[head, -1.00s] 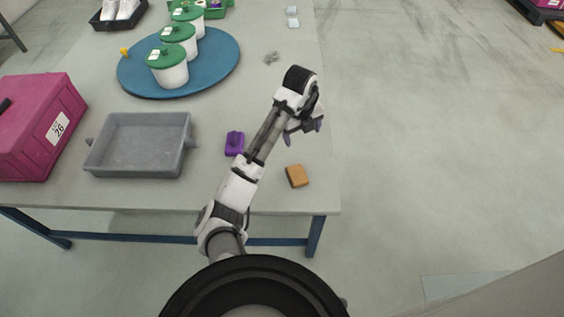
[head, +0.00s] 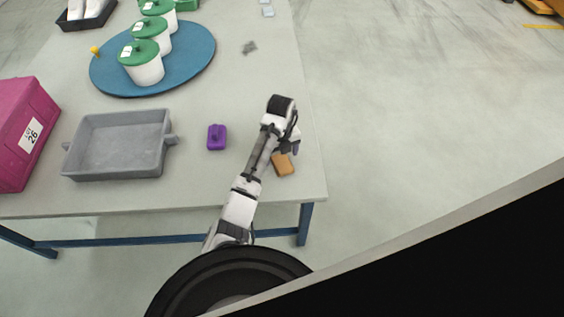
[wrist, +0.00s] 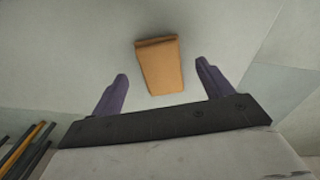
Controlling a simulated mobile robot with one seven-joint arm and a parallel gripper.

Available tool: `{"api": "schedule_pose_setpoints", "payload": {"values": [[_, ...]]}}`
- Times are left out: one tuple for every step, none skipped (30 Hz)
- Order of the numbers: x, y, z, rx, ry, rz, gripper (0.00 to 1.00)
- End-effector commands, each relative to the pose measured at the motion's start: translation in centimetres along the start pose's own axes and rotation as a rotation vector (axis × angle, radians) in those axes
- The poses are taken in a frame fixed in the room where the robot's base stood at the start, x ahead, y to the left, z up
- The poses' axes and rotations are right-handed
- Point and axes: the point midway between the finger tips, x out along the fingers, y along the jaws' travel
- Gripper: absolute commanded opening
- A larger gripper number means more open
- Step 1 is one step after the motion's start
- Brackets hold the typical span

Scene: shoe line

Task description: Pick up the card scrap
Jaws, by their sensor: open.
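The card scrap, by its look the small orange-brown piece (head: 283,165), lies flat on the table near its front right corner. My gripper (head: 291,148) is above the table, just beyond the scrap in the head view, and partly overlaps it there. In the wrist view the scrap (wrist: 161,66) lies ahead, its near end between the two purple fingers. My gripper (wrist: 161,72) is open and empty. The fingers do not visibly touch the scrap; the height gap is hard to tell.
A purple object (head: 217,137) lies left of my arm on the table (head: 235,85). A grey tray (head: 118,176) and pink case (head: 22,140) stand further left. White tubs with green lids stand on a blue round board (head: 195,70). A grey crumpled bit (head: 249,47) lies further back.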

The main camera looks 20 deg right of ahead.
Motion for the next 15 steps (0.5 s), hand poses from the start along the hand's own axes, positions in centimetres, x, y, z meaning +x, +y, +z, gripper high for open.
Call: {"api": "schedule_pose_setpoints", "payload": {"values": [[0.6, 0.0, 0.0, 0.000, 0.003, 0.001, 0.79], [1.0, 0.0, -0.1, 0.001, 0.003, 0.002, 0.79], [1.5, 0.0, -0.1, 0.001, 0.002, 0.001, 0.79], [1.7, 0.0, -0.1, 0.001, 0.002, 0.001, 0.79], [1.9, 0.0, -0.1, 0.001, 0.002, 0.001, 0.79], [2.1, 0.0, -0.1, 0.001, 0.001, 0.000, 0.79], [2.2, 0.0, 0.0, 0.001, 0.000, 0.000, 0.79], [2.2, 0.0, 0.0, 0.001, 0.000, 0.000, 0.79], [2.2, 0.0, 0.0, 0.001, -0.001, -0.001, 0.79], [2.2, 0.0, 0.0, 0.001, -0.001, -0.001, 0.79], [2.2, 0.0, 0.0, 0.001, -0.001, -0.001, 0.79], [2.2, 0.0, 0.0, 0.001, -0.001, -0.001, 0.79], [2.2, 0.0, 0.0, 0.001, -0.001, 0.000, 0.78], [2.2, 0.0, 0.0, 0.001, -0.001, 0.000, 0.74], [2.2, 0.0, 0.0, 0.001, -0.001, 0.000, 0.69]]}}
